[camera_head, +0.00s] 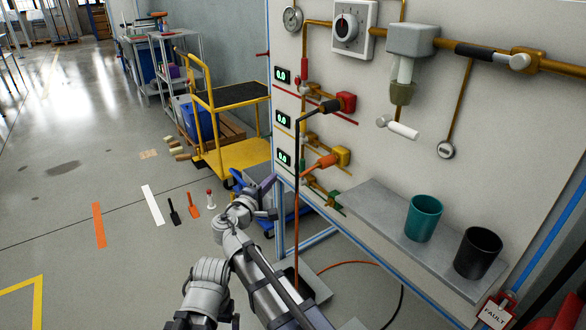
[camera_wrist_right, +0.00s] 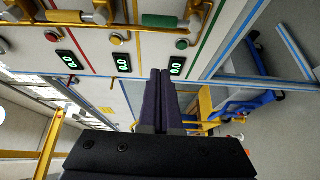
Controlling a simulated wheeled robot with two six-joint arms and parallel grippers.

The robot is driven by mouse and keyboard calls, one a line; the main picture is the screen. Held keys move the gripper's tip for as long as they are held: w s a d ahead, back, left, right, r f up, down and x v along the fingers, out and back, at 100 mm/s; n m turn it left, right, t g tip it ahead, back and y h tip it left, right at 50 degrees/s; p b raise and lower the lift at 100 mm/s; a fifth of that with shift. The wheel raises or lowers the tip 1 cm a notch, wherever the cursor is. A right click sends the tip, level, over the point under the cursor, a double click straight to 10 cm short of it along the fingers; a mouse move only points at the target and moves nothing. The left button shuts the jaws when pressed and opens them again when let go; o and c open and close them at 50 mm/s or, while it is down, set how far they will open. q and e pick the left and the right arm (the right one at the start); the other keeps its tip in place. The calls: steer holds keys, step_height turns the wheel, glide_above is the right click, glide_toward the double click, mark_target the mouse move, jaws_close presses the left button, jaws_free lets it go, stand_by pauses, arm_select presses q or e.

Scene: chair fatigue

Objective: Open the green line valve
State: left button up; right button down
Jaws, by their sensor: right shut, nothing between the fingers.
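In the head view, the green line's fittings (camera_head: 333,201) sit lowest on the panel, below the red valve (camera_head: 346,102) and the yellow valve (camera_head: 341,155). The green valve's handle is hard to make out there. In the right wrist view, a green stripe (camera_wrist_right: 204,22) and a green sleeve (camera_wrist_right: 160,20) on brass pipe show beyond the fingers. My right gripper (camera_head: 268,183) is left of the panel's lower edge, apart from the green fittings. In the wrist view its dark fingers (camera_wrist_right: 160,78) are together and empty, in front of the panel. My left gripper is out of view.
The lowest display (camera_head: 284,157) reads 0.0. A grey shelf (camera_head: 385,230) below the lines holds a teal cup (camera_head: 423,217) and a black cup (camera_head: 477,252). A yellow cart (camera_head: 232,160) stands left of the panel. Loose tools lie on the floor at left.

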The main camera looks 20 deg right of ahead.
mark_target(302, 171)
steer(key=shift+w+a+r, duration=0.1)
steer(key=shift+a+r, duration=0.15)
steer(key=x, duration=1)
steer(key=s+d, duration=0.2)
steer(key=s, duration=0.1)
steer(key=shift+s+r, duration=0.1)
steer(key=shift+s, duration=0.15)
steer(key=shift+s+d+b, duration=0.15)
steer(key=shift+b, duration=0.2)
